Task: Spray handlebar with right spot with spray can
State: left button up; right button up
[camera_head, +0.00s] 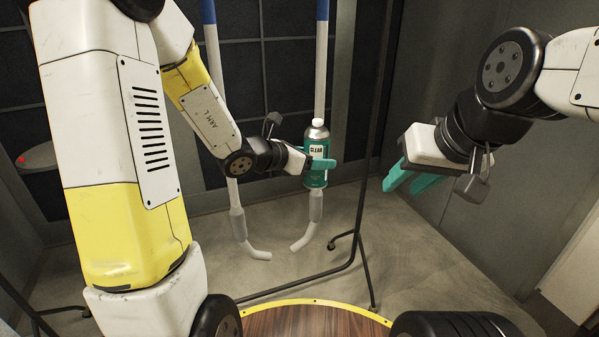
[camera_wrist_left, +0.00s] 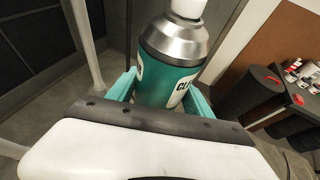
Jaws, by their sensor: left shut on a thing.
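My left gripper (camera_head: 322,164) is shut on a green spray can (camera_head: 317,148) with a silver shoulder and a label reading "CLEAR". The can is upright; in the left wrist view (camera_wrist_left: 165,75) it sits between the teal fingers, with a white top above. Two pale handlebars with blue upper ends hang behind, a left one (camera_head: 218,105) and a right one (camera_head: 320,72), both curved at the bottom. The can overlaps the right handlebar in the head view; I cannot tell the gap. No distinct spot is visible on either handlebar. My right gripper (camera_head: 408,182) is open and empty, to the right.
A thin black stand (camera_head: 363,225) rises right of the handlebars, its feet on the grey floor. A round wooden surface with a yellow rim (camera_head: 314,301) is in front. The left wrist view shows a dark cylinder (camera_wrist_left: 248,95) and several small bottles (camera_wrist_left: 300,72) at right.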

pick_arm(q)
jog(key=shift+s+d+r, duration=0.2)
jog(key=shift+d+r, duration=0.35)
jog(key=shift+r, duration=0.25)
jog(key=shift+w, duration=2.9)
